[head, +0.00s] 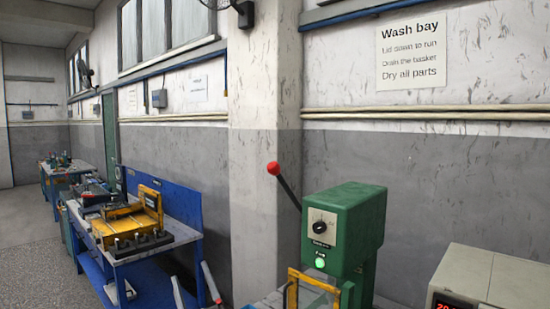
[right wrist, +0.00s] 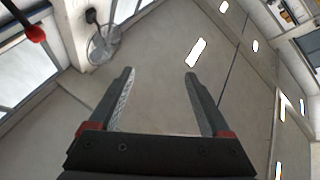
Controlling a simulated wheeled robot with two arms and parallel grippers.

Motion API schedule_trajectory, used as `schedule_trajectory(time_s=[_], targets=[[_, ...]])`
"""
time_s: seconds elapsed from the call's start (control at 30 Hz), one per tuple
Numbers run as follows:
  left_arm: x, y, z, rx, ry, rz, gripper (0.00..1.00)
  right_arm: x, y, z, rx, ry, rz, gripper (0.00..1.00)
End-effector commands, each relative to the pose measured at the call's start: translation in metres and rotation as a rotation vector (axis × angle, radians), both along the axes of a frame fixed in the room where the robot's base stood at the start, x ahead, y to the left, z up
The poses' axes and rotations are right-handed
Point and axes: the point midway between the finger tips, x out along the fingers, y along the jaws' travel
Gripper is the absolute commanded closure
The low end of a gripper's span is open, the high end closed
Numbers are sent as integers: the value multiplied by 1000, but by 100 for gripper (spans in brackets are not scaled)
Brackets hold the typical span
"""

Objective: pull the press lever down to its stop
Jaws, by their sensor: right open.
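The green press (head: 345,225) stands at the lower right of the head view, with a dial and a lit green button on its front. Its black lever (head: 288,187) slants up to the left and ends in a red knob (head: 273,168). The knob also shows at the upper left of the right wrist view (right wrist: 36,33), outside the fingers. My right gripper (head: 189,271) points upward at the bottom of the head view, left of the press and below the knob. Its fingers (right wrist: 159,73) are apart with nothing between them. My left gripper is not in view.
A yellow guard frame (head: 292,292) stands at the front of the press. A beige box with a red display (head: 480,275) is to its right. A blue workbench (head: 178,237) with a yellow fixture (head: 125,225) is to the left. A pillar (head: 262,110) rises behind the lever.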

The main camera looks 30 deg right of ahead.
Motion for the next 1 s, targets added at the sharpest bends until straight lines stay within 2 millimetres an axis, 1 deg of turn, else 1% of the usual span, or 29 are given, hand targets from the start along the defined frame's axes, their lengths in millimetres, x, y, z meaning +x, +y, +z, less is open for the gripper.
schedule_trajectory(time_s=[0.03,0.07,0.1,0.17,0.2,0.27,0.3,0.4,0.5,0.6,0.7,0.77,0.83,1.0], targets=[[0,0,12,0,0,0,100,16,-12,42,3,36,-64,18],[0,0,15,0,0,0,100,25,-22,59,9,67,-109,18],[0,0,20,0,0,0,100,35,-36,81,21,108,-165,18],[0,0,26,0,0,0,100,44,-58,113,51,172,-253,18],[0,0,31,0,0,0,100,46,-74,134,79,214,-309,18],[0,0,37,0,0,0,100,45,-98,163,131,276,-389,18],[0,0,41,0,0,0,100,40,-114,181,170,316,-437,18],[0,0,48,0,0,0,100,24,-147,211,273,408,-532,18],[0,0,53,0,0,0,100,7,-168,227,360,479,-588,18],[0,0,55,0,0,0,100,-4,-179,235,415,520,-616,18],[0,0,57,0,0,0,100,-7,-185,235,438,543,-630,18],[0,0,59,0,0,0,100,-4,-188,235,439,546,-632,18],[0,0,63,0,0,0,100,4,-194,235,438,547,-634,18],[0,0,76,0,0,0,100,31,-213,236,435,548,-634,18]])
